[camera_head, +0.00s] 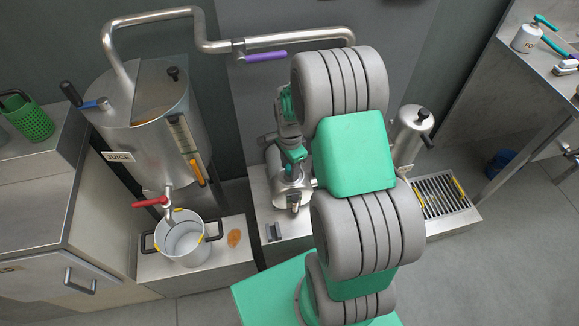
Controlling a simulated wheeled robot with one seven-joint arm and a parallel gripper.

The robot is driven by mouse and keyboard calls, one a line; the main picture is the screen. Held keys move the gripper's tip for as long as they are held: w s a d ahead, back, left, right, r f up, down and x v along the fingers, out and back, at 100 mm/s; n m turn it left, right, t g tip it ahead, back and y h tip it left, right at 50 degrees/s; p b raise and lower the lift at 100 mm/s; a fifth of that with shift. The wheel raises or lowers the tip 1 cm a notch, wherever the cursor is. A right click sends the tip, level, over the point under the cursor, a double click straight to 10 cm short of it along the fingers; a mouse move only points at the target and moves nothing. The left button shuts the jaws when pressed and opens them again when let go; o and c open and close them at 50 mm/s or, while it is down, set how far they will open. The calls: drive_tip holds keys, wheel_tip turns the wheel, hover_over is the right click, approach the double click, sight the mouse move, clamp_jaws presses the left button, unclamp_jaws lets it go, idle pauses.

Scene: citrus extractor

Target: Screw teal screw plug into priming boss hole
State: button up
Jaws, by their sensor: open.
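My gripper (291,160) is at the end of my arm, small and partly hidden behind the arm's large grey and green links. It is open, just above a steel pump-like housing (292,188) on the low steel stand. A small teal-green piece (297,155) shows at the gripper, but I cannot tell whether it is the screw plug or part of my wrist. I cannot make out the priming boss hole; the gripper and arm cover much of that area.
A steel juice tank (150,135) with a red-handled tap stands at the left above a pot (184,240). A bent steel pipe (270,41) with a purple handle crosses behind my arm. A steel canister (410,135) and drain grate (440,197) are at the right.

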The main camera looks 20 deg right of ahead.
drive_tip(key=c, duration=0.5)
drive_tip(key=shift+w+m, duration=0.1)
drive_tip(key=shift+m, duration=1.7)
drive_tip(key=shift+c, duration=0.2)
drive_tip(key=shift+m, duration=1.7)
drive_tip(key=shift+w+m, duration=0.1)
drive_tip(key=shift+m, duration=0.7)
